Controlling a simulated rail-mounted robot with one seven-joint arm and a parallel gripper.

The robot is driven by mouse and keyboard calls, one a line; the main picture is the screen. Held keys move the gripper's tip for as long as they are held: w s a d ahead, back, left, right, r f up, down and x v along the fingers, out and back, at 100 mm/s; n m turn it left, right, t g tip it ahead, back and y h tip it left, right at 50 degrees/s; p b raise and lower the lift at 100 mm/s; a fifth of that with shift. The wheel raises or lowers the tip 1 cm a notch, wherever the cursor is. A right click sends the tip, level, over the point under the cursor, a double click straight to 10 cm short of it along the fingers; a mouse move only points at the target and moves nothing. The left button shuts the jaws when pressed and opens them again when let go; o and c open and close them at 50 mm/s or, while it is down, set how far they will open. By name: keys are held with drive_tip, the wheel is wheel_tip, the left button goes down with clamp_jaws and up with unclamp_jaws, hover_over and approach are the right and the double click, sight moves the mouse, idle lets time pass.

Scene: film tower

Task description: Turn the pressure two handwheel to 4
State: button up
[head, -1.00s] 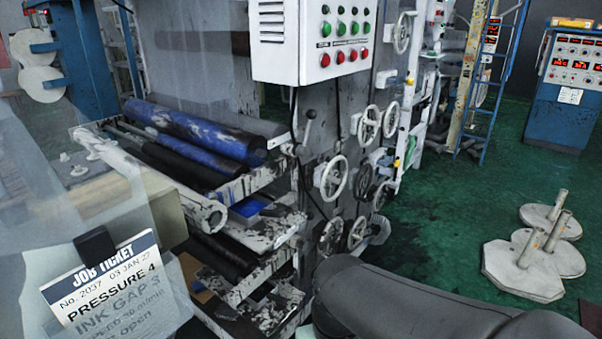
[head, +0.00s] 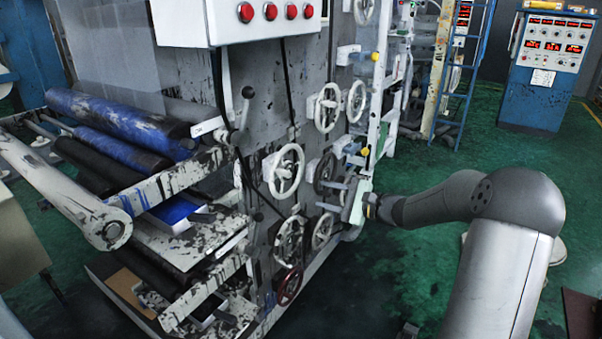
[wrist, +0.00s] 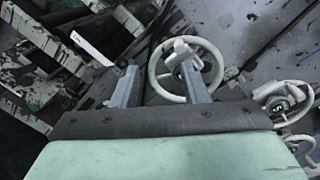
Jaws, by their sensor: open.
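I cannot tell which is pressure two; no label is readable. My gripper (head: 321,195) is open in front of this group, fingers toward the panel. In the wrist view, my open gripper (wrist: 158,68) has a pale handwheel (wrist: 160,87) beyond it. The right finger overlaps the wheel's face; the left is beside its rim. Contact cannot be told.
More white wheels (head: 328,107) sit higher up. In the wrist view, another wheel with a small number dial (wrist: 283,101) is at right. Ink-stained rollers (head: 130,145) and frame bars stand left. A white button box (head: 215,22) overhangs the panel. Green floor (head: 440,165) is open at right.

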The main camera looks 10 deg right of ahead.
sight(285, 173)
drive_tip(key=shift+m+t, duration=0.6)
drive_tip(key=shift+t, duration=0.1)
drive_tip(key=x, duration=0.5)
drive_tip(key=w+d+p+x, duration=0.1)
drive_tip(key=x, duration=0.4)
drive_tip(key=w+d+x, duration=0.1)
drive_tip(key=x, duration=0.5)
drive_tip(key=shift+w+p, duration=0.15)
drive_tip(key=shift+p, duration=0.15)
drive_tip(key=shift+c, duration=0.3)
drive_tip(key=shift+f, duration=0.1)
clamp_jaws()
